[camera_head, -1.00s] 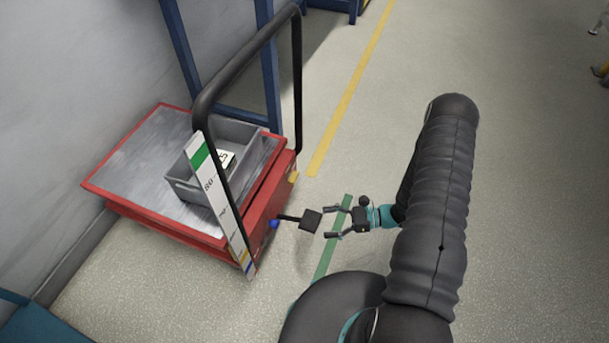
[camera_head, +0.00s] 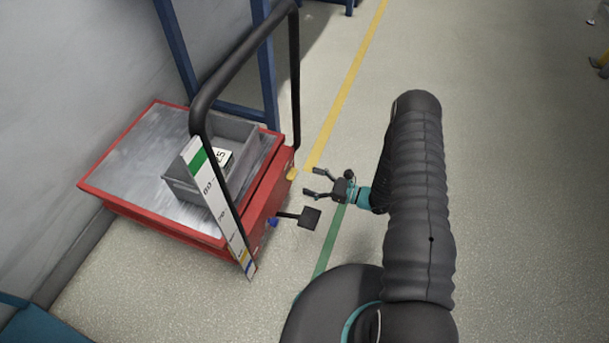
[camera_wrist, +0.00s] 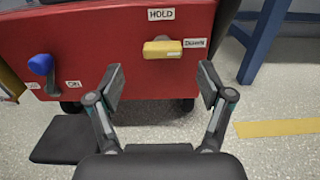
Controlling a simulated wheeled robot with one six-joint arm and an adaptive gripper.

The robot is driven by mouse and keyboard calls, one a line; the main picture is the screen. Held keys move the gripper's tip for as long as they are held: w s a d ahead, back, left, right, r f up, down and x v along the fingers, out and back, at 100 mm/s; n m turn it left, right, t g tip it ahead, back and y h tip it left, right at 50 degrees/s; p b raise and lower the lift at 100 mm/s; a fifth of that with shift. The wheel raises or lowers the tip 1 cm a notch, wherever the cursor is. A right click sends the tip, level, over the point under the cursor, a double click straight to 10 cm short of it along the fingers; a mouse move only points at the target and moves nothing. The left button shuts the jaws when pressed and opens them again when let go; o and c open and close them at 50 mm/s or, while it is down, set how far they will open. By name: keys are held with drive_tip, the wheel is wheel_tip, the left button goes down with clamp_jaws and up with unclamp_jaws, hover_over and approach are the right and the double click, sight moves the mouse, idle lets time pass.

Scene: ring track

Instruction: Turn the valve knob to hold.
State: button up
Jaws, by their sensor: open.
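The yellow valve knob (camera_wrist: 162,48) is a bar on the red end panel of the cart. It lies level, its long axis pointing at a small label (camera_wrist: 195,43) on its right that is hard to read. A HOLD label (camera_wrist: 161,14) sits directly above the knob. In the wrist view my gripper's fingers (camera_wrist: 161,85) frame the space just below the knob.
A blue lever (camera_wrist: 41,64) with an ON label and a black pedal (camera_head: 310,217) stick out left of the knob. The red cart (camera_head: 110,135) carries a grey bin (camera_head: 237,133) and has a black handle (camera_head: 240,80). Blue frame posts stand behind.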

sight(295, 176)
drive_tip(key=shift+x, duration=2.95)
